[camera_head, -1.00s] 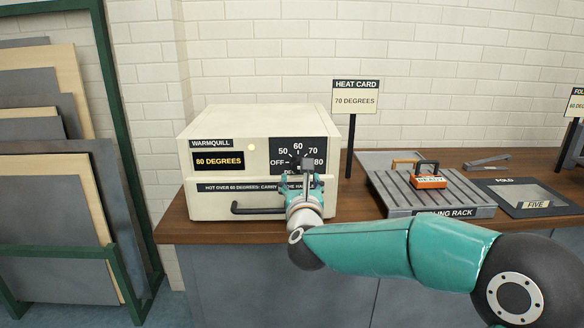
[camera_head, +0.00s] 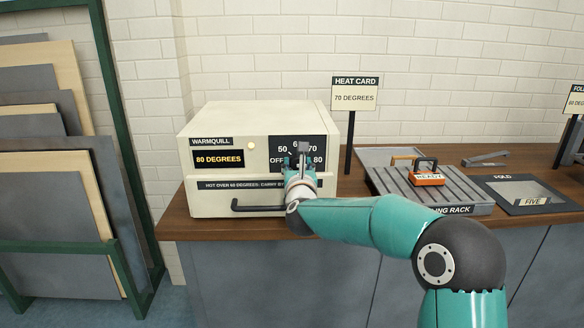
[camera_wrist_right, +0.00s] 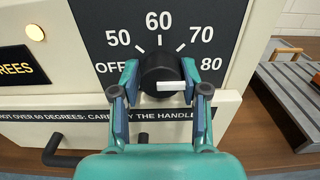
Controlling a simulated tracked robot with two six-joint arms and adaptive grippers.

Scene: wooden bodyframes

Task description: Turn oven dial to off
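The oven dial (camera_wrist_right: 161,72) is a round black knob on the black panel of the cream Warmquill oven (camera_head: 262,118). In the right wrist view its white pointer (camera_wrist_right: 172,86) points right, toward 80; OFF is at the dial's left. My right gripper (camera_wrist_right: 160,68) is at the dial, one finger on each side of the knob. The fingers look open around it, very close to its sides; contact is hard to tell. In the head view the right gripper (camera_head: 303,155) hides most of the knob. My left gripper is not in view.
The oven display (camera_head: 222,160) reads 80 degrees. A handle (camera_head: 258,207) sits below the panel. A heat card (camera_head: 354,96) reads 70 degrees. A cooling rack (camera_head: 395,190) bears an orange block (camera_head: 427,179) marked READY. A FOLD tray (camera_head: 505,186) lies farther right.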

